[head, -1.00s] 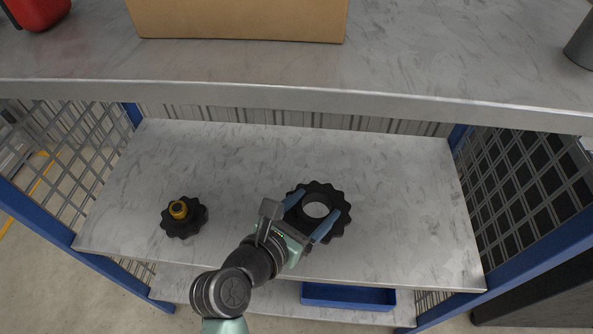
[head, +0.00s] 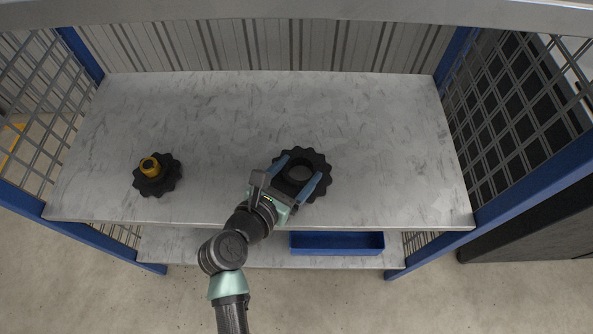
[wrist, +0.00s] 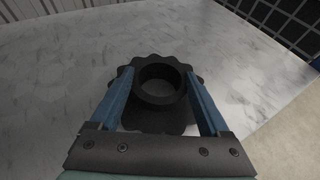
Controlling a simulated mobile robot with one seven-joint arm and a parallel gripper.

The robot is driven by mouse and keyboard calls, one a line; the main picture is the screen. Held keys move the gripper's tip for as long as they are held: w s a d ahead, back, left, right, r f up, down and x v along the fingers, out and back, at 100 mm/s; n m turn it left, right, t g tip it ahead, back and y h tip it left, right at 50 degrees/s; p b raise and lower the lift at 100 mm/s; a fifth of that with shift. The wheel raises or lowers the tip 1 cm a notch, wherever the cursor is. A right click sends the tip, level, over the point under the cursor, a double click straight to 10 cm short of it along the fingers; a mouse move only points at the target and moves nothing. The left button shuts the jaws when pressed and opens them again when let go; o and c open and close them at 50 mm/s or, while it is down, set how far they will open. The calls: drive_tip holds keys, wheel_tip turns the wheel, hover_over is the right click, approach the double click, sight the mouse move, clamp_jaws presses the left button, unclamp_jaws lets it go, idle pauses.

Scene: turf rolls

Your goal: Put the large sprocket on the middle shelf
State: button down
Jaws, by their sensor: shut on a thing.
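The large sprocket (head: 301,153) is a black, scalloped disc with a raised ring hub and a central hole. It lies flat, at or very close above the middle shelf (head: 390,140), right of centre and toward the front. I cannot tell for certain whether it touches the shelf. My gripper (head: 302,168) is shut on it, with a blue finger on each side of the hub. In the wrist view the sprocket (wrist: 155,118) sits level between the fingers, and my gripper (wrist: 160,72) hides part of its rim.
A smaller black sprocket with a yellow hub (head: 150,167) stands at the left of the middle shelf. A blue tray (head: 337,243) is on the lower shelf. The top shelf's edge (head: 300,14) hangs above. Mesh sides (head: 515,125) close both ends. The shelf's back and right are clear.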

drive_tip(key=shift+r, duration=0.15)
unclamp_jaws()
drive_tip(key=shift+f, duration=0.2)
drive_tip(key=shift+r, duration=0.1)
drive_tip(key=shift+s+a+r, duration=0.1)
drive_tip(key=shift+s+r, duration=0.05)
drive_tip(key=shift+s, duration=0.05)
drive_tip(key=p+v, duration=0.1)
drive_tip(key=v, duration=1)
drive_tip(key=shift+s+a, duration=0.15)
drive_tip(key=shift+s, duration=0.1)
